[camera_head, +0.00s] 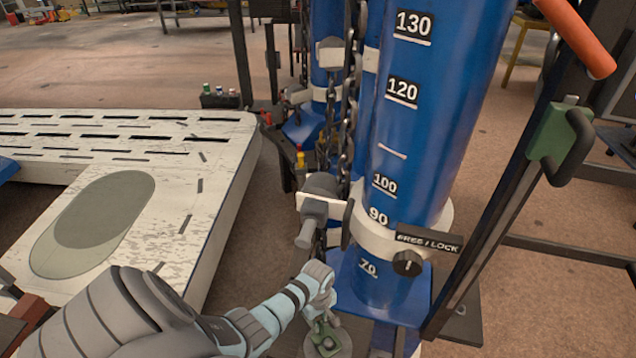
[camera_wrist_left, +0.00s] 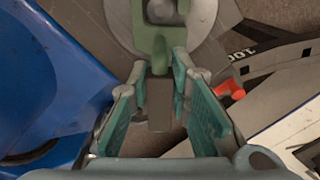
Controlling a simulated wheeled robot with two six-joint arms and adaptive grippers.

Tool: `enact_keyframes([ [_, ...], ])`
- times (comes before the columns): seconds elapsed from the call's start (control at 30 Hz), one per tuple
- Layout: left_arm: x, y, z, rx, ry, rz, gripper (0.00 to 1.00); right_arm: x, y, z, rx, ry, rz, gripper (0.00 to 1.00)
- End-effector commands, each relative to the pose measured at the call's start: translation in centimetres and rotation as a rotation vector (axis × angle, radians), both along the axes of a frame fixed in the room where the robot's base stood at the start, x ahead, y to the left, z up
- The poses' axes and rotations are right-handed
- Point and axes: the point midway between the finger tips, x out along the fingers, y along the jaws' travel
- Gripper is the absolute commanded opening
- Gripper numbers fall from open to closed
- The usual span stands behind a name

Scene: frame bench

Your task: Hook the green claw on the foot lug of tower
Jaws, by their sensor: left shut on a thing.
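The blue tower (camera_head: 400,150) stands upright right of centre, with a number scale and a white collar low down. My left gripper (camera_head: 322,292) is at its foot, on the left side, and is shut on the green claw (camera_head: 324,332). In the left wrist view, the green claw (camera_wrist_left: 155,45) extends past the fingertips of my left gripper (camera_wrist_left: 165,90), over a round grey disc (camera_wrist_left: 205,30). The foot lug is not clearly seen, and I cannot tell whether the claw touches it. My right gripper is out of view.
A chain (camera_head: 349,120) hangs beside the tower. A grey fitting with a knob (camera_head: 312,222) sticks out above my left gripper. A white slotted platform (camera_head: 215,170) lies at the left. A dark slanted post (camera_head: 490,235) stands at the right, with a green block (camera_head: 548,130).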

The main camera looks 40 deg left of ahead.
Motion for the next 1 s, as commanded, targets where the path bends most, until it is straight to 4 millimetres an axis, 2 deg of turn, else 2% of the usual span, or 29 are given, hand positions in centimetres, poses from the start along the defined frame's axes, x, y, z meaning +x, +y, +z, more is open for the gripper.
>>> enact_keyframes([
  [0.03, 0.1, 0.0, 0.1, 0.000, -0.001, 0.000, 0.21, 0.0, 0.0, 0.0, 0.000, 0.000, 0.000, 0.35],
  [0.17, 0.0, 0.0, 0.1, 0.000, -0.001, 0.000, 0.42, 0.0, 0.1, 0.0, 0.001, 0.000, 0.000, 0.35],
  [0.43, -0.1, 0.0, 0.0, 0.000, 0.001, 0.000, 0.42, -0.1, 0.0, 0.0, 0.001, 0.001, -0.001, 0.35],
  [0.57, 0.0, 0.0, 0.9, 0.000, -0.001, 0.001, 0.42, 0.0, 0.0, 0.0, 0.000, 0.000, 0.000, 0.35],
  [0.67, 0.0, 0.1, 2.9, 0.002, -0.005, -0.002, 0.42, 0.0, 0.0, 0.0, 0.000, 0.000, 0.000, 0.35],
  [0.9, 0.0, 0.1, 9.6, 0.002, -0.004, -0.001, 0.42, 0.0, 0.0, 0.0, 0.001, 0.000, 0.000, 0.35],
  [1.0, 0.0, 0.1, 11.3, 0.001, -0.002, 0.000, 0.42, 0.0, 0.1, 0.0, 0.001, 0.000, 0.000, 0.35],
])
